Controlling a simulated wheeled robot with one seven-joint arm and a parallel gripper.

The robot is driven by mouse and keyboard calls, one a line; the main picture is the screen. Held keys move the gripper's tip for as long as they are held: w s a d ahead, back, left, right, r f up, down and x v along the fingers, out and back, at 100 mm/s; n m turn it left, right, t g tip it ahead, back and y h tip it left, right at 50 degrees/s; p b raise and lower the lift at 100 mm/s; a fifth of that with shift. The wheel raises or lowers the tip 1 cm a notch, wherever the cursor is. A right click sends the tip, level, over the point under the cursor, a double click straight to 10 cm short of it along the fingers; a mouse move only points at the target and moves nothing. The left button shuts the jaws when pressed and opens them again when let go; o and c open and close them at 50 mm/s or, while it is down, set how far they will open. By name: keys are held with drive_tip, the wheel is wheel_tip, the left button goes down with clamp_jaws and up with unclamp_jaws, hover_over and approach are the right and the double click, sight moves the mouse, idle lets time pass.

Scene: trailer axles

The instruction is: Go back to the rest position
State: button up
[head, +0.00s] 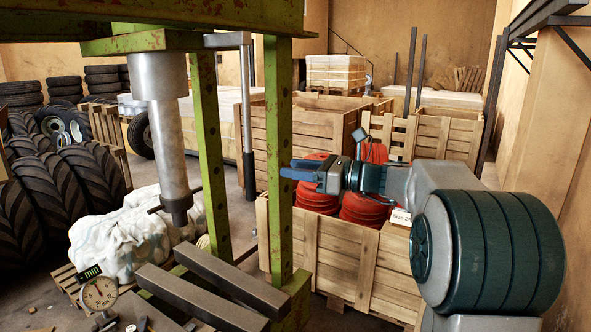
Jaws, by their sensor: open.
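My gripper (300,171) is in the middle of the head view, with its blue fingers pointing left and nothing seen between them. It is open, though the gap between the fingers is hard to make out from this angle. It is held up in front of a wooden crate (335,262) with stacks of red round parts (365,207) in it. My arm runs from the gripper to the right side of the view and hides part of the crate.
A green press frame (278,150) with a steel ram (170,130) stands left of my gripper. Steel bars (205,298) and a dial gauge (100,293) are at the front. More crates (447,135) stand behind; tyres (75,185) are stacked at left.

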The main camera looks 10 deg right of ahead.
drive_tip(key=s+a+f+n+g+h, duration=0.35)
drive_tip(key=s+f+n+h, duration=0.35)
drive_tip(key=s+f+n, duration=0.65)
drive_tip(key=s+d+f+n+h, duration=0.4)
drive_tip(key=s+d+f+n, duration=0.1)
drive_tip(key=s, duration=0.4)
drive_tip(key=s+d+f+n+g+h, duration=0.1)
drive_tip(key=s+d+f+n+h, duration=0.3)
drive_tip(key=s, duration=0.5)
drive_tip(key=shift+s+d+f+n+h, duration=0.15)
drive_tip(key=shift+d+f+n+h, duration=0.2)
drive_tip(key=shift+d+n+h, duration=0.2)
drive_tip(key=shift+a, duration=0.15)
